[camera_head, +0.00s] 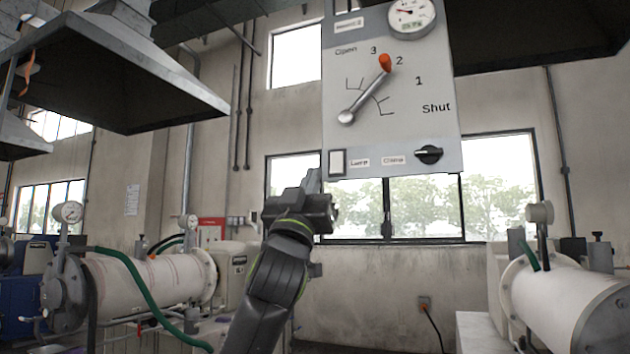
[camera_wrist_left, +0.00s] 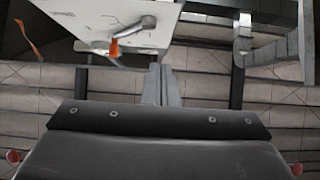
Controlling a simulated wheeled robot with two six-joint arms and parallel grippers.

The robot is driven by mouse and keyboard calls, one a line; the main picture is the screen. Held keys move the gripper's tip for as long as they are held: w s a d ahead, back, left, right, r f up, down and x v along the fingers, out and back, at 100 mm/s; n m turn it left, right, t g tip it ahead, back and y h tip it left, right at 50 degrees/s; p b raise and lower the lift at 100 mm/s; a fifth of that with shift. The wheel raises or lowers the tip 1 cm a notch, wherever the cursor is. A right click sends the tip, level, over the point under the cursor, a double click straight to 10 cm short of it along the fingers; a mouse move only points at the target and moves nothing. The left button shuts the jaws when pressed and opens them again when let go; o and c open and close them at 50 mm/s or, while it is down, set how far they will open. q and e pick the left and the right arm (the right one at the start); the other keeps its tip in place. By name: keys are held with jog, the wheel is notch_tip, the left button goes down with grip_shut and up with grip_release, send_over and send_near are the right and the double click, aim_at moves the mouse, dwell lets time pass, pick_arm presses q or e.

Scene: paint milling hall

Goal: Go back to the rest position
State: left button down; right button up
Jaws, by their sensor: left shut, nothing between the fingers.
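My left gripper (camera_head: 313,180) is shut and empty. It points up just below and left of the lower left corner of a grey control panel (camera_head: 440,100), in front of the window. In the left wrist view its fingers (camera_wrist_left: 161,84) are together, with nothing between them. The panel carries a lever (camera_head: 365,90) with an orange tip, pointing up and right at the mark 2. The lever also shows in the left wrist view (camera_wrist_left: 130,32), apart from the fingers. My right gripper is not in view.
A dial gauge (camera_head: 411,17) and a black knob (camera_head: 429,154) are on the panel. White horizontal mill cylinders stand at left (camera_head: 150,283) and right (camera_head: 568,305). A dark hood (camera_head: 110,75) hangs at upper left. A green hose (camera_head: 142,287) runs along the left cylinder.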

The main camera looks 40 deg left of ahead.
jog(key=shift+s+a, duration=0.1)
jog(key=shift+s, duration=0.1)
